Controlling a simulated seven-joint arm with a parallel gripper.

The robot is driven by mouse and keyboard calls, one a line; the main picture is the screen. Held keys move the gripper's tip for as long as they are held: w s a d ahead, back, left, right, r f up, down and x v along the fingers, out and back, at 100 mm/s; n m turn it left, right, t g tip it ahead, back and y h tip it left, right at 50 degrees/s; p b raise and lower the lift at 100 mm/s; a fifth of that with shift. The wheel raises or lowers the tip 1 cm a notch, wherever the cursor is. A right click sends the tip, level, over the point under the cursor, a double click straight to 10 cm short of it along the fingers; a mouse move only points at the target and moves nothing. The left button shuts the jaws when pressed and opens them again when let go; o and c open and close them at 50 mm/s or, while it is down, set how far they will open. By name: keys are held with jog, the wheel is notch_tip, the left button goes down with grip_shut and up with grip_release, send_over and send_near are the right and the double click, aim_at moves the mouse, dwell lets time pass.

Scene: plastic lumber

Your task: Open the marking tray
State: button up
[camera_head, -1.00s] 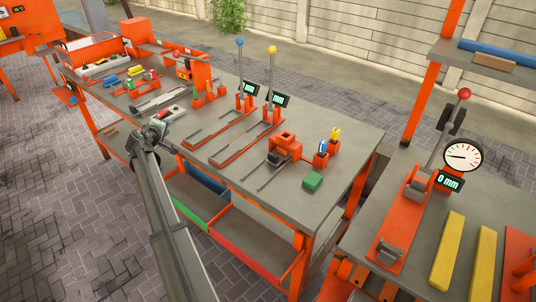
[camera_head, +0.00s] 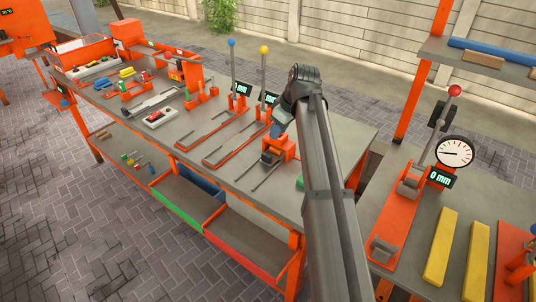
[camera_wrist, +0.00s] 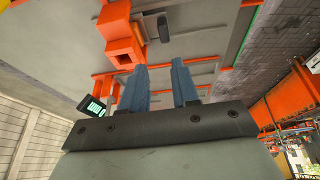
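No label marks the marking tray. An orange block station (camera_head: 287,147) stands on the bench, with a dark grey block (camera_head: 270,158) at its front and thin dark rails running toward the near edge. This may be the marking tray's place. In the wrist view an orange block (camera_wrist: 120,40) stands above the left finger, with a small dark part (camera_wrist: 163,28) beside it. My gripper (camera_head: 277,130) is above and just behind the station, apart from the dark grey block as far as shows. In the wrist view its two blue fingers (camera_wrist: 160,84) are apart with nothing between them.
Two lever presses with a blue knob (camera_head: 231,43) and a yellow knob (camera_head: 264,49) stand left of my gripper. A green block (camera_head: 300,183) is partly hidden by my arm. Open bins (camera_head: 238,245) hang under the bench. A gauge press (camera_head: 453,152) stands at right.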

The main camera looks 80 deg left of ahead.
aim_at(267, 155)
jog(key=shift+g, duration=0.3)
jog(key=x, duration=1.2)
jog(key=shift+w+d+f, duration=0.15)
jog(key=shift+d+f, duration=0.2)
jog(key=shift+f, duration=0.1)
jog(key=shift+c, duration=0.4)
grip_shut()
